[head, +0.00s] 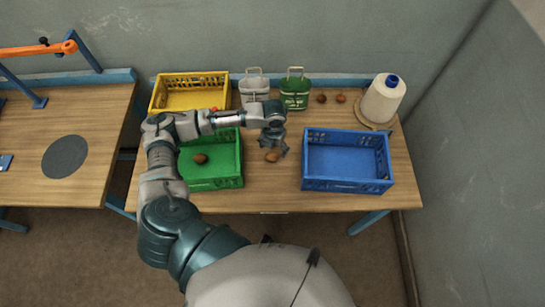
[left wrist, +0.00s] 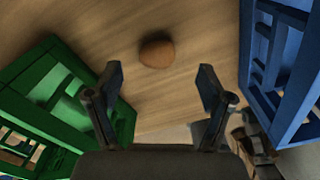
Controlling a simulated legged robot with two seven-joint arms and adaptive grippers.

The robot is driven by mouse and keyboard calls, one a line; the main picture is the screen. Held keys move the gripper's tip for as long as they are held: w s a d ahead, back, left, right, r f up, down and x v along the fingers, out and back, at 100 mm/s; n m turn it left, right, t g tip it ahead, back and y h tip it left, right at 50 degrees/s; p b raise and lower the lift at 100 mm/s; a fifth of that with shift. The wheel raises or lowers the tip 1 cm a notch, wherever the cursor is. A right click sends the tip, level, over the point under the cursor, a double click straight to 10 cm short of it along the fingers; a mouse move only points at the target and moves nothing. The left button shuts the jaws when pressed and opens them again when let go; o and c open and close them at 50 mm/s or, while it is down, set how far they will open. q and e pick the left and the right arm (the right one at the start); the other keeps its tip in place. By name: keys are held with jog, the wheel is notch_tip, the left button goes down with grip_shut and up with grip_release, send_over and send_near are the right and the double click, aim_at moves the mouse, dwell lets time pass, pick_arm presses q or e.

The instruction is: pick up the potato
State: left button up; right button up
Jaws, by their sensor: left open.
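A brown, rounded potato (head: 272,157) lies on the wooden table in the gap between the green crate and the blue crate. It also shows in the left wrist view as a brown lump (left wrist: 157,52) on bare wood. My left gripper (head: 274,147) is over the table close to this potato. In the left wrist view its two dark fingers (left wrist: 160,82) are spread wide, with nothing between them, and the potato lies beyond the tips, apart from them. My right gripper is not in view.
The green crate (head: 212,185), holding a brown lump (head: 200,158), stands left; the empty blue crate (head: 346,186) stands right. Behind are a yellow crate (head: 190,78), grey sack (head: 254,88), green sack (head: 295,93), two round brown things (head: 321,98) and a thread cone (head: 383,100).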

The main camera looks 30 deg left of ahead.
aim_at(272, 155)
pick_arm(q)
jog(key=shift+s+f, duration=0.15)
jog(key=shift+f, duration=0.3)
jog(key=f, duration=0.4)
jog(key=shift+s+a+f, duration=0.15)
jog(key=shift+a+f, duration=0.05)
jog(key=shift+a, duration=0.1)
jog(key=shift+d, duration=0.1)
jog(key=shift+c, duration=0.5)
jog(key=c, duration=1.1)
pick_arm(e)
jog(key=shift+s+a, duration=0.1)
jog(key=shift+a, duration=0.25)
